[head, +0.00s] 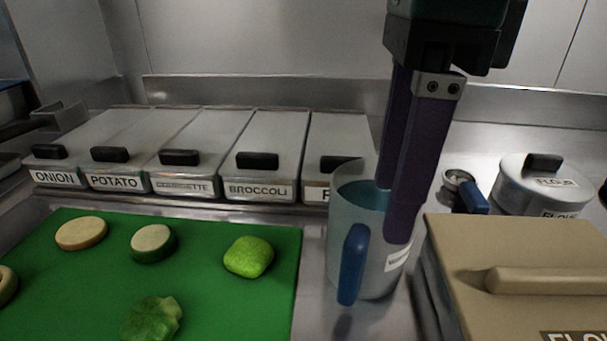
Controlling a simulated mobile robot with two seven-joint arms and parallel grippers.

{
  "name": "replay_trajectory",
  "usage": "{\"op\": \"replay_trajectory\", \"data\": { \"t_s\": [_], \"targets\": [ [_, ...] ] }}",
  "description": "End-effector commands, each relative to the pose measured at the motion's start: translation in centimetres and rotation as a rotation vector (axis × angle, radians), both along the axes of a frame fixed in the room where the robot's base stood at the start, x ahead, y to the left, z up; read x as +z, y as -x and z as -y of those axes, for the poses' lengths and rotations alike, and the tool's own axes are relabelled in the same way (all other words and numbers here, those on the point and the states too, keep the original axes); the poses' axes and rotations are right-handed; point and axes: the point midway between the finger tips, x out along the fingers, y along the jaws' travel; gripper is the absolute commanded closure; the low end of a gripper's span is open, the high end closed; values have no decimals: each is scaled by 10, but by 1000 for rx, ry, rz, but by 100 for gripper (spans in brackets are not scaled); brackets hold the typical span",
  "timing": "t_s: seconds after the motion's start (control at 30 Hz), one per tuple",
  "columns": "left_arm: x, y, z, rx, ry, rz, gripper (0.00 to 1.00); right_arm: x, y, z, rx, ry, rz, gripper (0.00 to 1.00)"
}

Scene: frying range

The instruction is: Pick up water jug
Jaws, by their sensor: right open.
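The water jug (345,205) is translucent grey with a blue handle and stands upright on the steel counter, right of the green board. Bluish contents show through its open top. My right gripper (391,214) comes down from above with purple fingers. The jaws are open. The farther finger reaches down at the jug's mouth, and the nearer finger hangs in front of the jug's right side, by its white label. The jug's rim on that side is partly hidden by the fingers; I cannot tell whether they touch it. My left gripper is not in view.
A green cutting board (205,290) with several vegetable pieces lies left of the jug. A beige lidded box (540,245) stands close on the right. Lidded bins (268,135) line the back. A round lidded pot (530,187) and a blue-handled utensil (473,198) are behind the box.

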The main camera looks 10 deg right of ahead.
Motion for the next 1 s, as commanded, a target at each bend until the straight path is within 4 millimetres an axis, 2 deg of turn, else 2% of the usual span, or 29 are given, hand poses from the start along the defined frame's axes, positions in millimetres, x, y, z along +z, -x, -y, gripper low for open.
{"op": "replay_trajectory", "data": {
  "t_s": [0.07, 0.17, 0.3, 0.47, 0.63, 0.73, 1.0],
  "targets": [
    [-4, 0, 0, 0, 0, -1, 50, -7, -2, 8, -8, 36, 5, 37],
    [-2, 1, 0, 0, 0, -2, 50, -20, -2, 10, -9, 46, 2, 37],
    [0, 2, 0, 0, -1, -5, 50, -40, -2, 8, -9, 42, 2, 37],
    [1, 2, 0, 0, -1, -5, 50, -53, -4, 6, -8, 40, 3, 37],
    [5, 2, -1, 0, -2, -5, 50, -78, -8, -4, -8, 38, 1, 37],
    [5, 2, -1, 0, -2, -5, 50, -93, -9, -3, -8, 40, 2, 37],
    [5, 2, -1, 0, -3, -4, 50, -100, -10, -3, -7, 38, 7, 37]
  ]
}}
